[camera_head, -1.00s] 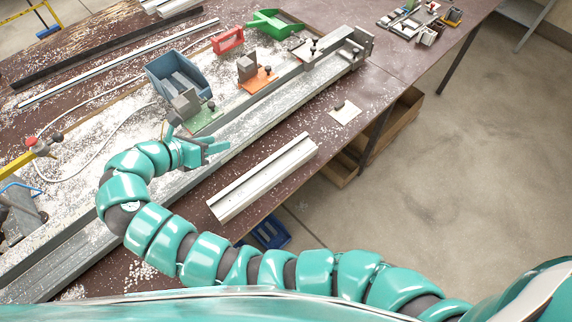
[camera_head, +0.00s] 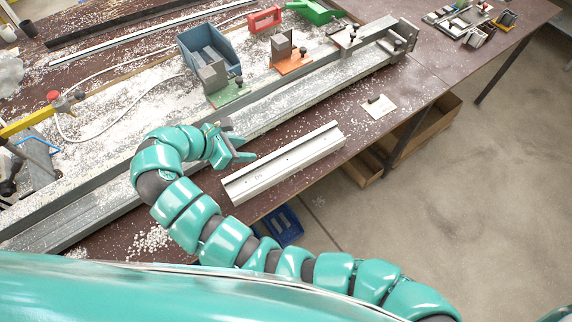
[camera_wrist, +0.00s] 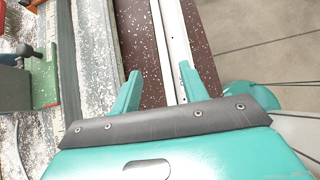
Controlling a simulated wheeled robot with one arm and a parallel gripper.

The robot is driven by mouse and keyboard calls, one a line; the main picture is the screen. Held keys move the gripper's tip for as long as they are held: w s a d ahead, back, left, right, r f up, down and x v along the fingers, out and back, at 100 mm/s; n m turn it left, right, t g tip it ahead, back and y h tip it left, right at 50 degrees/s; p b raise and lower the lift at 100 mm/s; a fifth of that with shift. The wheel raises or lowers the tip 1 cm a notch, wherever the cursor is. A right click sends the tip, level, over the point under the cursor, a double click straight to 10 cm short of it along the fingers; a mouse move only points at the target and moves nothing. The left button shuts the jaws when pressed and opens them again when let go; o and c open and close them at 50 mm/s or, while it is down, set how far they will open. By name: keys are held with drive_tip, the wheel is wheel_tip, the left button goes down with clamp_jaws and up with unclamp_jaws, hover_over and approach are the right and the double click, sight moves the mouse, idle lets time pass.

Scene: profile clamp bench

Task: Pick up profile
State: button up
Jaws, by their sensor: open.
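The profile (camera_head: 284,163) is a long white channel bar lying flat on the brown bench, near its front edge. In the wrist view the profile (camera_wrist: 172,45) runs away from me between the lines of my two fingers, closer to the right one. My gripper (camera_head: 238,145) is at the profile's left side, by its near half, in the head view. In the wrist view my gripper (camera_wrist: 159,80) has its fingers spread apart with nothing between the tips that is held. I cannot tell its exact height above the bench.
A long grey clamp rail (camera_head: 290,100) runs behind the profile. Clamps with green (camera_head: 228,94) and orange (camera_head: 293,62) bases and a blue bin (camera_head: 205,45) stand beyond it. A small white plate (camera_head: 379,106) lies right of the profile. White chips litter the bench.

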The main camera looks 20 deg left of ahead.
sight(278, 152)
drive_tip(key=shift+b+x, duration=1.45)
drive_tip(key=shift+x, duration=0.15)
drive_tip(key=shift+w+d+f, duration=0.1)
drive_tip(key=shift+f, duration=0.05)
drive_tip(key=p+x, duration=0.2)
drive_tip(key=x, duration=0.1)
drive_tip(key=shift+w+d, duration=0.15)
drive_tip(key=shift+w+d+f+p, duration=0.2)
drive_tip(key=shift+w+f+p, duration=0.1)
drive_tip(key=shift+f, duration=0.15)
drive_tip(key=p+x, duration=0.3)
drive_tip(key=x, duration=0.1)
drive_tip(key=shift+d+p, duration=0.15)
drive_tip(key=shift+p, duration=0.15)
drive_tip(key=shift+w+d+f, duration=0.1)
drive_tip(key=shift+w+f, duration=0.15)
drive_tip(key=shift+f, duration=0.25)
clamp_jaws()
